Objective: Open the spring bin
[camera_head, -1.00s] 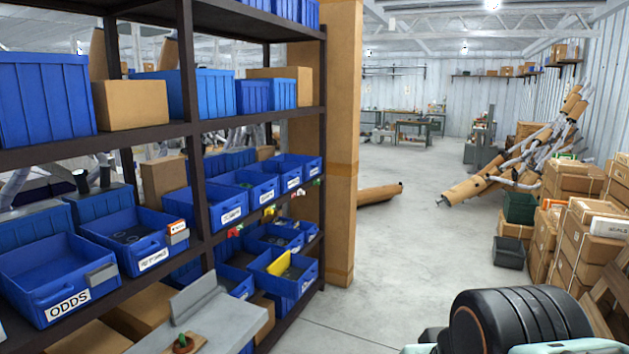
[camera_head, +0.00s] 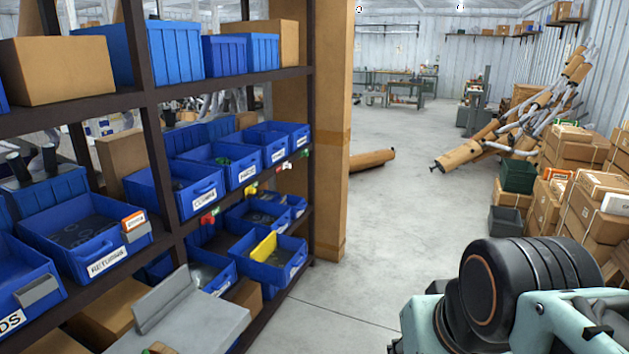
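Blue open-front bins stand in rows on the dark shelving at the left. One in the middle row is labelled CLAMPS (camera_head: 204,200); another at the near left appears to read RETURNS (camera_head: 103,264). Several labels are too small or angled to read, so I cannot tell which bin is the spring bin. A lower blue bin (camera_head: 284,274) has a yellow piece (camera_head: 263,247) standing in it. Part of my teal and black arm shows at the bottom right, well to the right of the shelving. My gripper is out of view.
A grey sloped tray (camera_head: 205,322) juts out from the shelving at the lower left. A tan post (camera_head: 332,180) stands at the shelf end.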

